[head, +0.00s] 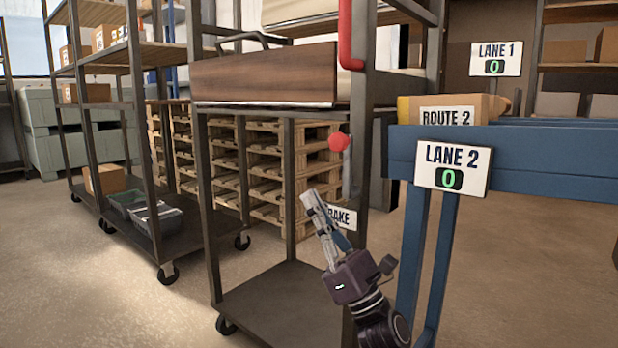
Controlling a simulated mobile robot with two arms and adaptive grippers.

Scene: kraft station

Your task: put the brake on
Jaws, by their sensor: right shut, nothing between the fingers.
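The brake lever (347,175) is a grey bar with a red ball knob (339,141) at its upper end. It stands nearly upright on the front right post of a dark metal cart (284,302). A white sign (345,218), partly hidden by my gripper and reading "AKE", is just below it. My right gripper (310,198) is shut and empty, its fingers pointing up and left. In the picture its tips are below and left of the red knob, and appear apart from the lever. My left gripper is not in view.
The cart carries a brown wooden box (262,78) and has a red handle (345,40). A blue lane frame (560,153) with a "LANE 2" sign (452,168) is close on the right. Another cart (152,230) stands left, and pallets (262,165) are stacked behind. Front-left floor is clear.

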